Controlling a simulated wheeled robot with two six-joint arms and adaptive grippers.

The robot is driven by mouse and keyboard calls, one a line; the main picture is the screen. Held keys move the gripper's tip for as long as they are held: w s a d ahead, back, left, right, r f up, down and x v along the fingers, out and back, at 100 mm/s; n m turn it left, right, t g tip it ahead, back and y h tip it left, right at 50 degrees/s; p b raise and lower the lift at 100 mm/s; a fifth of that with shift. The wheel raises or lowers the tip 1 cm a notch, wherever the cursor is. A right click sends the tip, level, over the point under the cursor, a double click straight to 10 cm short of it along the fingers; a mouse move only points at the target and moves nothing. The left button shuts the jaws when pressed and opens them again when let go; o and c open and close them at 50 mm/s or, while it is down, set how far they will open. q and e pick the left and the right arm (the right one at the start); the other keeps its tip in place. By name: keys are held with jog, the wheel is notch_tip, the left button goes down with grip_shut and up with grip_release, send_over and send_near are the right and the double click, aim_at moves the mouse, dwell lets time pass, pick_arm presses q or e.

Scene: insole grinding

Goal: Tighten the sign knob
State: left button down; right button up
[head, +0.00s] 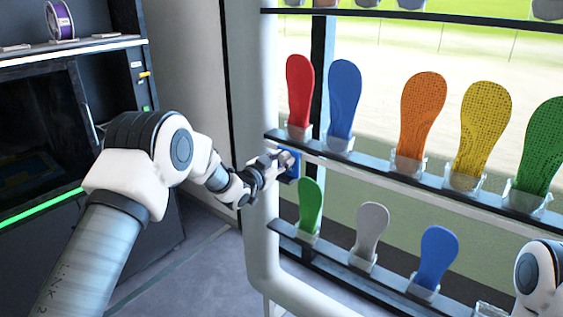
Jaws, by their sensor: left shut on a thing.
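My left gripper (284,160) reaches in from the left to the left upright of the display rack. Its fingers are shut on a small part at a blue piece (292,165) on the rack, just below the upper shelf's left end. I take this part for the sign knob; the fingers hide most of it, so its shape and how tight it sits cannot be seen. Part of my right arm shows at the lower right edge, but its gripper is not in view.
The rack's upper shelf (375,172) holds red, blue, orange, yellow and green insoles in clear holders. The lower shelf (330,263) holds green, grey and blue ones. A dark machine (40,130) with a purple spool (60,20) stands at left. Open floor (205,265) lies between.

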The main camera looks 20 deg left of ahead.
pick_arm(q)
jog(key=n, duration=0.4)
jog(key=shift+a+r+p, duration=0.1)
jog(key=shift+p, duration=0.3)
jog(key=n+p, duration=0.1)
jog(key=n, duration=0.4)
jog(key=shift+n+h, duration=0.3)
jog(key=shift+h, duration=0.1)
jog(key=c, duration=0.8)
grip_release()
jog(key=shift+a, duration=0.1)
jog(key=v, duration=1.2)
jog(key=shift+r, duration=0.15)
